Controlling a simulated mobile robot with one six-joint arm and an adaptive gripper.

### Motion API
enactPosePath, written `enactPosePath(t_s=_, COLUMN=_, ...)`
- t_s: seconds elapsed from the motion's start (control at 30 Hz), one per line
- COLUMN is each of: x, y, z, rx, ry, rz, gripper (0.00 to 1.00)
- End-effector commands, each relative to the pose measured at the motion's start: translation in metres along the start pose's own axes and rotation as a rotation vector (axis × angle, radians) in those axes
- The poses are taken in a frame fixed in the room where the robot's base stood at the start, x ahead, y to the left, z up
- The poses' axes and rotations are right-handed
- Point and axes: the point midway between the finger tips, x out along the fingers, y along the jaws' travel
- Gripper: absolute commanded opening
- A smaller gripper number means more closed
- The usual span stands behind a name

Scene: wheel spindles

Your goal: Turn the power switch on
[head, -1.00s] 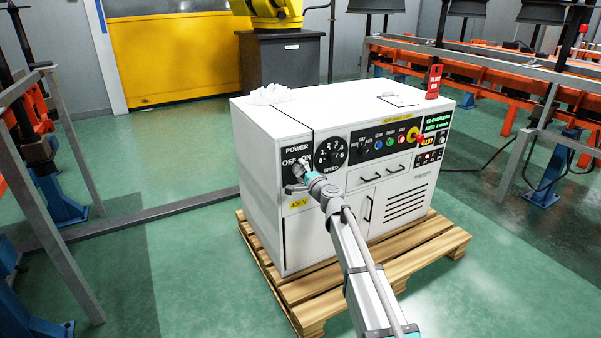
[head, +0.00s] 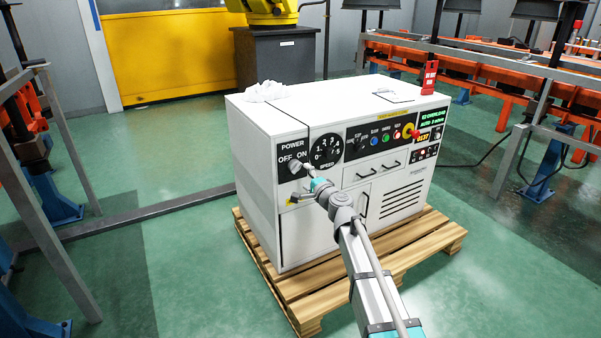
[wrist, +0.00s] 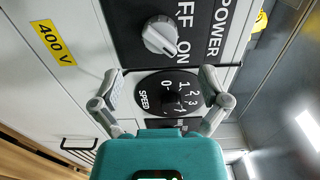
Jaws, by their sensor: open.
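The power switch is a grey rotary knob (wrist: 160,36) on a black panel marked POWER, OFF and ON, at the upper middle of the wrist view. In the head view the knob (head: 295,166) shows at the front left of the white cabinet (head: 255,210). My gripper (wrist: 162,74) is open, with its fingers spread and nothing between them. It is in front of the panel, and in the wrist view the knob lies beyond the fingertips. The fingers appear clear of the knob.
A black SPEED dial (wrist: 168,95) sits beside the power panel, behind my fingers in the wrist view. A yellow 400 V label (wrist: 54,42) is nearby. The cabinet stands on a wooden pallet (head: 440,245). Metal frames (head: 35,190) stand left; green floor surrounds the pallet.

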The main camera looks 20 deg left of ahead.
Motion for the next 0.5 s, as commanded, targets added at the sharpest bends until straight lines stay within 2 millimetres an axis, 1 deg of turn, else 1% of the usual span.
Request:
enactPosePath(t_s=0.03, x=-0.013, y=0.0, z=0.001, rx=0.0, ry=0.002, rz=0.0, gripper=0.95)
enactPosePath(t_s=0.2, x=-0.037, y=0.0, z=0.001, rx=0.0, ry=0.0, rz=0.0, gripper=0.95)
enactPosePath(t_s=0.33, x=-0.05, y=0.0, z=0.0, rx=0.0, ry=0.0, rz=0.0, gripper=0.95)
enactPosePath(t_s=0.5, x=-0.057, y=0.0, z=-0.001, rx=0.0, ry=0.001, rz=0.0, gripper=0.95)
